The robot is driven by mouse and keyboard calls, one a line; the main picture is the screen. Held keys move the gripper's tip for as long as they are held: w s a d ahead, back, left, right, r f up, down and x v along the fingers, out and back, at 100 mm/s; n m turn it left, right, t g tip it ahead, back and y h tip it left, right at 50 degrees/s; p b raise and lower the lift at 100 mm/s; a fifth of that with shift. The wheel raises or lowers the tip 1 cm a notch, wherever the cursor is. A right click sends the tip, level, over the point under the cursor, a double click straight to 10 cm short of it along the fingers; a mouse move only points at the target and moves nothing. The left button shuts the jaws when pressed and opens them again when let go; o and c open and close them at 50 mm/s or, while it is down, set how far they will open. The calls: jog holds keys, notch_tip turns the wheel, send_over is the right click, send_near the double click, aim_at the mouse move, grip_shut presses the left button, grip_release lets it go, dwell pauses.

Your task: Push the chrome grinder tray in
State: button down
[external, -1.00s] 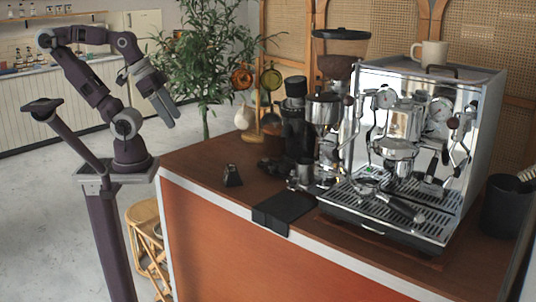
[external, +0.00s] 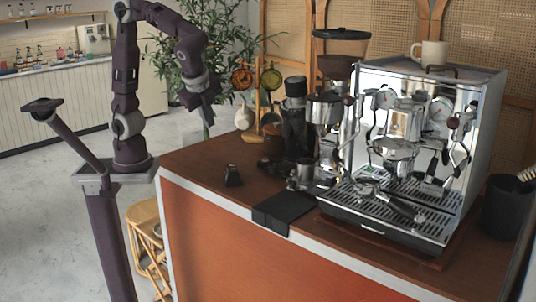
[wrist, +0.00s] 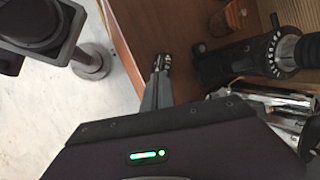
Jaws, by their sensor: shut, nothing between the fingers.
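The chrome grinder (external: 328,108) with its dark-lidded bean hopper stands on the wooden counter, left of the espresso machine, in the external view. I cannot clearly make out its tray among the dark and shiny parts near its base. Chrome cylinders (wrist: 280,98) show at the lower right of the wrist view, partly hidden by my wrist. My gripper (external: 208,118) is shut and empty, pointing down above the counter's left end, well left of the grinder. Its fingers also show in the wrist view (wrist: 158,80), apart from the grinder.
A black grinder (external: 294,115) stands left of the chrome one. A small dark object (external: 232,176) and a black mat (external: 285,208) lie near the front edge. The espresso machine (external: 425,150) fills the right. The counter's left end is mostly clear.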

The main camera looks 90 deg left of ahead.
jog(key=w+d+f+m+t+y, duration=0.2)
jog(key=w+d+f+m+y, duration=0.3)
jog(key=w, duration=0.3)
jog(key=m+t+y, duration=0.2)
jog(key=m+t, duration=0.7)
jog(key=m, duration=0.3)
send_near(295, 181)
jog(key=x, duration=0.5)
jog(key=shift+s+a+f, duration=0.1)
jog(key=shift+s+f, duration=0.1)
jog(key=x, duration=0.7)
jog(key=shift+w+a, duration=0.3)
jog(key=shift+w+a+r, duration=0.15)
jog(key=shift+w+a, duration=0.1)
jog(key=shift+a, duration=0.05)
